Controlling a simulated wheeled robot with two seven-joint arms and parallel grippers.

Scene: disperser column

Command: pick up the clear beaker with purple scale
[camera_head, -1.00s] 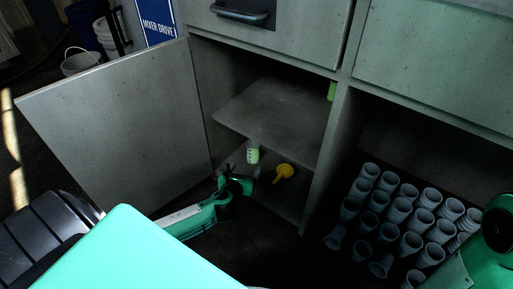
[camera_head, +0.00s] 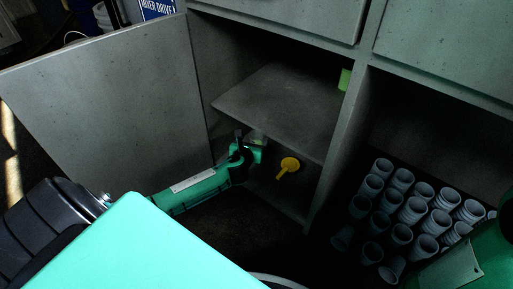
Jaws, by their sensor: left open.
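No beaker with a purple scale can be made out in view. My left gripper (camera_head: 251,144) is open and reaches into the lower space of the open cabinet, below its middle shelf. A small pale, greenish thing (camera_head: 257,137) shows just behind the gripper, mostly hidden; I cannot tell whether it is a beaker or whether the jaws touch it. A yellow funnel-like object (camera_head: 288,167) lies to the right of the gripper. My right gripper is not in view; only part of my right arm shows at the right edge.
The cabinet door (camera_head: 110,105) stands open on the left. The middle shelf (camera_head: 280,103) hangs close above my left gripper. A green object (camera_head: 345,79) stands on it at the right. Several stacked pale cups (camera_head: 413,210) fill the right compartment.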

